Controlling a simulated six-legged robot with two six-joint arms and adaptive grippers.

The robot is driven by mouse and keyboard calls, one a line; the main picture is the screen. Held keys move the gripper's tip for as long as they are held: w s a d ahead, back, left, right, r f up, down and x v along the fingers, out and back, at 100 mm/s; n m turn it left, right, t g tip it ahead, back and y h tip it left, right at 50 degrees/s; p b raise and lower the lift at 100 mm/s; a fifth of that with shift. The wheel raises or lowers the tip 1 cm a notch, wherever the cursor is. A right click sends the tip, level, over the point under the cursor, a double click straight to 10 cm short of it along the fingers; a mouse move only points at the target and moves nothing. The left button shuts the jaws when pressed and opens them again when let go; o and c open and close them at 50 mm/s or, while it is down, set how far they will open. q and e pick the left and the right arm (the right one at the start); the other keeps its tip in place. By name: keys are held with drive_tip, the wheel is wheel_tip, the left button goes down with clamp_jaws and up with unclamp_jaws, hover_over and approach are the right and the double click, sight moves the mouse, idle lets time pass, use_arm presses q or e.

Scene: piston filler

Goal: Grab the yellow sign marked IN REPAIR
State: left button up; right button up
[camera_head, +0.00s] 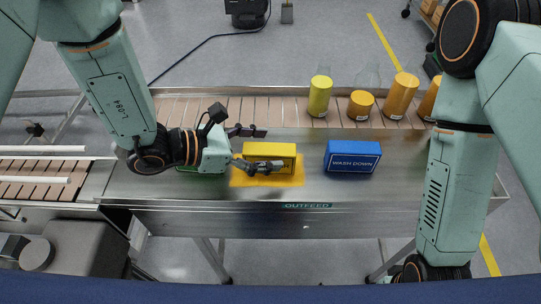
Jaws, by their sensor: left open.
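The yellow sign (284,150) stands on the metal table over a flat yellow patch, near the middle of the head view. Its lettering is hidden or too small to read. My left gripper (272,148) reaches in from the left, open, with its fingers spread. One finger is across the lower front of the sign and the other is above its top edge. I cannot tell whether either touches it. My right arm comes down at the right, and its gripper is out of view.
A blue WASH DOWN sign (352,157) stands to the right, with bare metal between. A green sign (187,168) is mostly hidden behind my left wrist.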

use_arm(q)
drive_tip(key=shift+a, duration=0.25)
drive_tip(key=shift+c, duration=1.2)
drive_tip(key=shift+d, duration=0.2)
drive_tip(key=c, duration=0.4)
drive_tip(key=shift+a, duration=0.15)
drive_tip(key=c, duration=0.6)
clamp_jaws()
